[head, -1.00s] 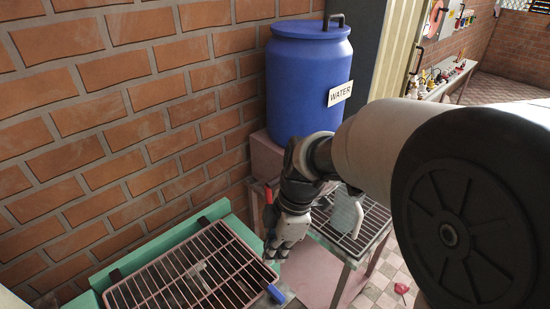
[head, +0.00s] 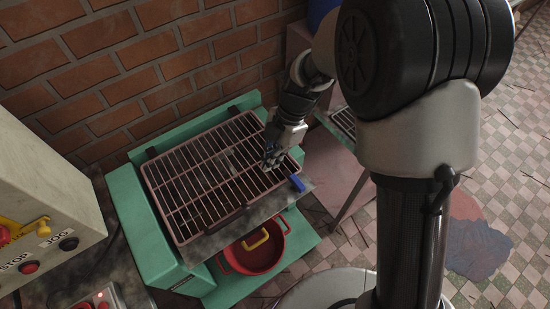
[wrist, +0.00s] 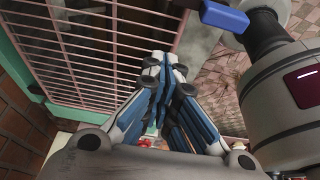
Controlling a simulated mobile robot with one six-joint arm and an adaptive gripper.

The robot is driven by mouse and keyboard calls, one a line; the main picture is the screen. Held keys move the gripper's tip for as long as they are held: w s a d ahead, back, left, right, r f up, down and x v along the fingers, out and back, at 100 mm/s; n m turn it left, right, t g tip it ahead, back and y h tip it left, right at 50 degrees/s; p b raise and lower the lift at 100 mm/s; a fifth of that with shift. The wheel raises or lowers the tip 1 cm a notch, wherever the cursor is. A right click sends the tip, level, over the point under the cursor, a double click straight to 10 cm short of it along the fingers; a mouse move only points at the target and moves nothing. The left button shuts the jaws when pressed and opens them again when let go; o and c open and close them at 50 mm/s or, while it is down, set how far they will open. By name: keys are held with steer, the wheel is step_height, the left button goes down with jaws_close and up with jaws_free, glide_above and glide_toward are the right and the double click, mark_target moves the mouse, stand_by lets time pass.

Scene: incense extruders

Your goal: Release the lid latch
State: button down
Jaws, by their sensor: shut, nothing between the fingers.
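The barred, pinkish-brown lid (head: 196,182) lies down over the green machine (head: 137,215) in the head view. A blue lever (head: 298,183), which looks like the lid latch, sticks out at the lid's right front corner. It also shows at the top right of the wrist view (wrist: 224,17). My gripper (head: 271,164) is shut and empty, pointing down by the lid's right edge, a little behind and left of the blue lever and apart from it. In the wrist view the closed fingers (wrist: 158,62) are beside the lid bars. Whether the latch is engaged cannot be told.
A red pot (head: 254,252) with a yellow handle stands below the lid's front edge. A control box (head: 40,200) with buttons stands at the left. A brick wall (head: 150,60) closes the back. A metal rack table (head: 345,122) is at the right, and tiled floor lies beyond it.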

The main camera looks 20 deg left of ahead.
mark_target(262, 187)
steer(key=b+x, duration=0.2)
steer(key=x, duration=0.5)
steer(key=shift+s+a+f, duration=0.1)
steer(key=shift+s+f, duration=0.05)
steer(key=shift+f, duration=0.25)
steer(key=w+d, duration=0.2)
steer(key=w, duration=0.1)
steer(key=shift+d+r, duration=0.15)
steer(key=shift+r, duration=0.05)
steer(key=shift+w+d, duration=0.1)
steer(key=shift+d, duration=0.05)
steer(key=shift+w+b, duration=0.1)
steer(key=shift+b, duration=0.2)
